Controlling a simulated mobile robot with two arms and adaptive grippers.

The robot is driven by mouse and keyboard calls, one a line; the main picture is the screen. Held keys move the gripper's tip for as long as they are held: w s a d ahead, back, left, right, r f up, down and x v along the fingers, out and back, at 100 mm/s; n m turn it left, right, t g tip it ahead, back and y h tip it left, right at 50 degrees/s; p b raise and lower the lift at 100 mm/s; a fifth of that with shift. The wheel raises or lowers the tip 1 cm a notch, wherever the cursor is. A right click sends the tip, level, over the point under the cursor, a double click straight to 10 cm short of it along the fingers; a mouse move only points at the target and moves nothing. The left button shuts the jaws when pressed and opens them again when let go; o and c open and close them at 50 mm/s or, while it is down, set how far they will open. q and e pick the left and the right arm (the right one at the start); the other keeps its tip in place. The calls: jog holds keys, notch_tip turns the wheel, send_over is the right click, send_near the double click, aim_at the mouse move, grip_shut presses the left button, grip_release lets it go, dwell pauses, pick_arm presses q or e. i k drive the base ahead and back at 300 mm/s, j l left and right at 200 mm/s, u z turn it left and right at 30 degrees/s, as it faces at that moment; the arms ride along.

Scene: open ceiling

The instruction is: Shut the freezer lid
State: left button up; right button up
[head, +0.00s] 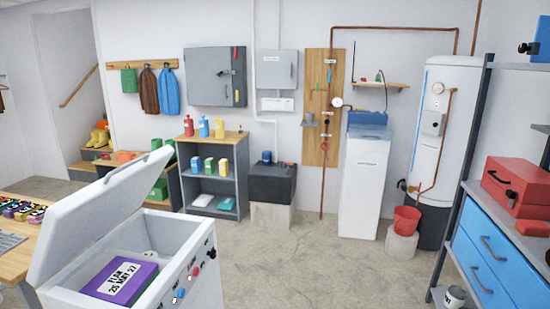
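The white chest freezer (208,289) stands at the lower left of the head view. Its lid (105,208) is raised and tilted up, with its hinge side at the left. Inside lies a purple box (108,276) with a white label, and a whitish item partly shows behind it. Red, blue and dark knobs sit on the freezer's right-hand face. Neither of my grippers shows in the head view.
A wooden table (18,262) with colourful small items stands left of the freezer. A grey shelf (213,185) with bottles stands behind it. A blue drawer unit (490,255) stands at the right. The concrete floor (320,275) in the middle is clear.

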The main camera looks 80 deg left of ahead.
aim_at(70, 226)
jog(key=u, duration=3.75)
jog(key=i+l+u, duration=0.15)
jog(key=u, duration=0.35)
jog(key=i+l+u, duration=0.1)
jog(key=u, duration=0.4)
